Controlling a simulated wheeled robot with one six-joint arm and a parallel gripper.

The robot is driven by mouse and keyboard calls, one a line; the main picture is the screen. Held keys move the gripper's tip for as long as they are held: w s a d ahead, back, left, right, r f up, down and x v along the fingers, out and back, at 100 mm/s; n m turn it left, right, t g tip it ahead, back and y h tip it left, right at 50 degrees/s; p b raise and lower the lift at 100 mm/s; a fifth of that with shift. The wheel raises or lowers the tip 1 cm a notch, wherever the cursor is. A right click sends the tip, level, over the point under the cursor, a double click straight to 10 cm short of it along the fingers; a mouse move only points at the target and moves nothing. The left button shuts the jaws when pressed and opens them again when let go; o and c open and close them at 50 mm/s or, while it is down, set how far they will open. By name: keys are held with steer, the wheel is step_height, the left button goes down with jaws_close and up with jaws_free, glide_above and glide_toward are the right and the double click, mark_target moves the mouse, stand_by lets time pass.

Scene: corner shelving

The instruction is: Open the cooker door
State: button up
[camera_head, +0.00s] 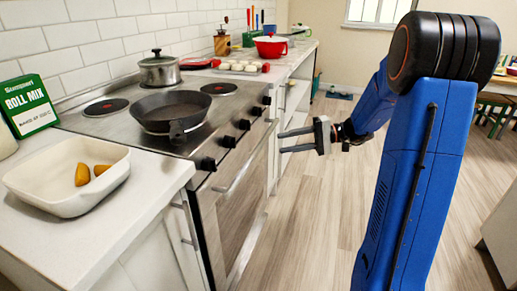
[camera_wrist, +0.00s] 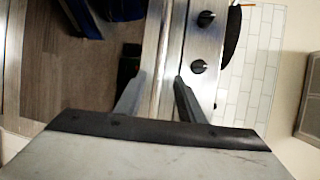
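The cooker (camera_head: 228,190) is a steel unit set in the counter, and its front door (camera_head: 240,205) looks shut. A bar handle (camera_head: 240,172) runs along the top of the door, below the row of black knobs. My gripper (camera_head: 281,142) is open and empty, with its fingers pointing at the cooker front near the handle's far end. In the wrist view my gripper (camera_wrist: 160,76) has one finger on each side of the handle bar (camera_wrist: 163,45). The bar shows in the gap between the fingers. I cannot tell whether either finger touches it.
A black pan (camera_head: 170,110) and a lidded pot (camera_head: 159,70) stand on the hob. A white dish (camera_head: 45,195) with yellow food sits on the near counter. A red pot (camera_head: 270,47) stands on the far counter. The wooden floor (camera_head: 310,220) before the cooker is clear.

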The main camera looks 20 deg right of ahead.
mark_target(258, 148)
steer(key=x, duration=1)
steer(key=shift+a+f, duration=0.15)
steer(key=shift+a, duration=0.05)
jaws_close()
